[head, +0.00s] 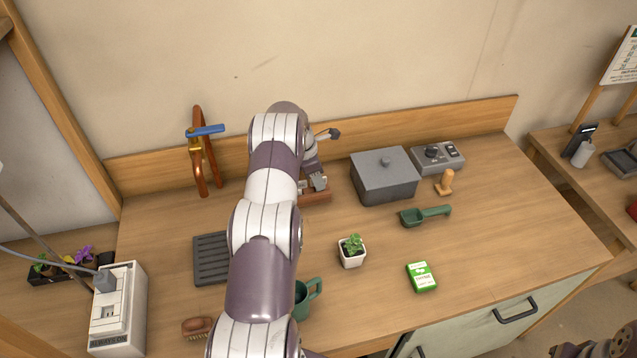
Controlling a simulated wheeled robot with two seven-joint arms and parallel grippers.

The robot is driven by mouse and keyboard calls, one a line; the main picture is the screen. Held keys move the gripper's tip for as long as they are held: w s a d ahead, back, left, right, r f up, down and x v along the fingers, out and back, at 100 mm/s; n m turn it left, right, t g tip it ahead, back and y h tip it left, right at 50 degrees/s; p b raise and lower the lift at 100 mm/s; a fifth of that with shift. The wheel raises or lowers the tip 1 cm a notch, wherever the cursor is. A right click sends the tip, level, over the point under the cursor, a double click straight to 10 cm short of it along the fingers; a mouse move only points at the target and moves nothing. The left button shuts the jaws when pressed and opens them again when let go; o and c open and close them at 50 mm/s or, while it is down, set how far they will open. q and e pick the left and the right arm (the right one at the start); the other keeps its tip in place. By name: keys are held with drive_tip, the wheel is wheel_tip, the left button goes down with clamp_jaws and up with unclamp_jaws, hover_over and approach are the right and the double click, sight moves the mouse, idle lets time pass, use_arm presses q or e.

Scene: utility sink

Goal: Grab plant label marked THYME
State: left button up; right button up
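I cannot make out a plant label marked THYME in the head view. My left arm reaches across the middle of the worktop. My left gripper (318,184) is at the back, pointing down at a low reddish-brown block or holder (318,197) near the backboard. My arm covers part of that holder, and whether anything stands in it or between the fingers is too small to tell. A green packet (421,277) with a white printed panel lies at the front right, its print too small to read.
A grey lidded box (385,178) and a control unit (437,158) stand right of the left gripper. A green scoop (425,216), potted plant (352,251), green mug (304,299), brush (196,327) and dark slotted mat (210,259) surround my arm. Copper pipes (199,165) rise at left.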

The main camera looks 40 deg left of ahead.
use_arm(q)
drive_tip(key=shift+f, duration=0.1)
drive_tip(key=shift+w, duration=0.1)
clamp_jaws()
